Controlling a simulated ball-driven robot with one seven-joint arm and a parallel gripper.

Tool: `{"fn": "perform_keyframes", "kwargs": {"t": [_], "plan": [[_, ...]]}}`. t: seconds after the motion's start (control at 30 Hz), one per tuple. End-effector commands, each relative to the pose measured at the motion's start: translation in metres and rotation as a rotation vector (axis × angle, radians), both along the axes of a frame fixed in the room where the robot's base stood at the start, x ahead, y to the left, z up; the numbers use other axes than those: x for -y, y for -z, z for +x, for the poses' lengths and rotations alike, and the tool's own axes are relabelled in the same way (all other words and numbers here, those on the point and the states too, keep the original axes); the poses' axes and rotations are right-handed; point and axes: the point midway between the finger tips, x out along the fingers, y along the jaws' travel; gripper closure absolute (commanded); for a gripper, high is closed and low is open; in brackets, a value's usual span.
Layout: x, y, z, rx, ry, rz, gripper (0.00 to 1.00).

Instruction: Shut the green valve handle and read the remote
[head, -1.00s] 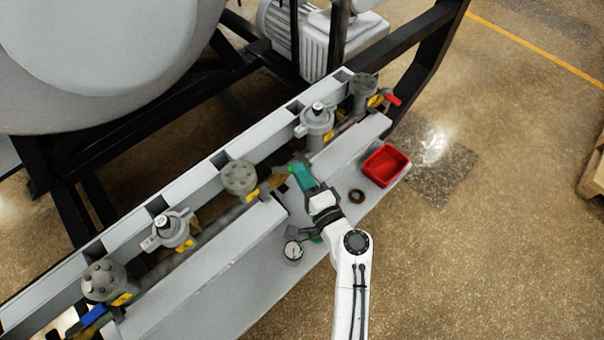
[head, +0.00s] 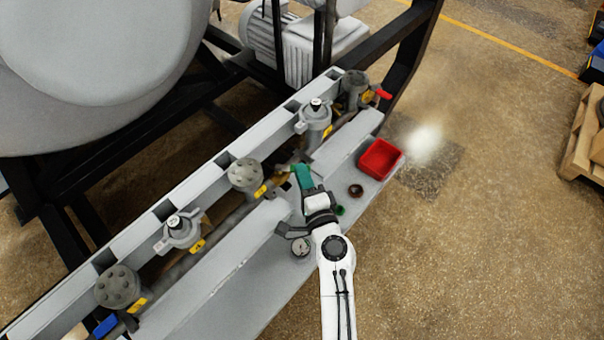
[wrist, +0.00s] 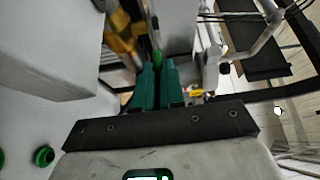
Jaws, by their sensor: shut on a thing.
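My gripper (head: 299,170) has teal-green fingers and sits at the middle brass valve (head: 282,177) on the pipe. In the wrist view the fingers of my gripper (wrist: 158,70) are close together, with a small piece of the green valve handle (wrist: 157,58) showing between their tips. Most of the handle is hidden by the fingers, so its angle cannot be told. The brass valve body (wrist: 122,40) shows just left of the tips. I cannot make out a remote; a round white dial gauge (head: 301,246) lies on the grey shelf, too small to read.
A red tray (head: 380,159), a brown ring (head: 356,190) and a small green ring (head: 340,210) are on the shelf (head: 265,285). A red handle (head: 384,94) is at the far end of the pipe, a blue handle (head: 106,325) at the near end. Open floor lies right.

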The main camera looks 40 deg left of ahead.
Motion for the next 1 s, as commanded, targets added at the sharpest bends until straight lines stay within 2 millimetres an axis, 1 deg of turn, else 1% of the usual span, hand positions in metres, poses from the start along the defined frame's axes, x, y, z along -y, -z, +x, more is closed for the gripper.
{"fn": "perform_keyframes", "kwargs": {"t": [0.37, 0.4, 0.63, 0.87, 1.0], "plan": [[0.001, 0.0019, -0.0017, -0.001, 0.013, -0.002, 1.0], [0.001, 0.0018, -0.0018, -0.001, 0.013, -0.002, 0.88], [0.0007, 0.0008, -0.0016, 0.0, 0.012, -0.001, 0.66], [0.0007, 0.0002, -0.0015, 0.0, 0.012, 0.0, 0.65], [0.0067, 0.0012, -0.0047, 0.0, 0.012, -0.001, 0.65]]}}
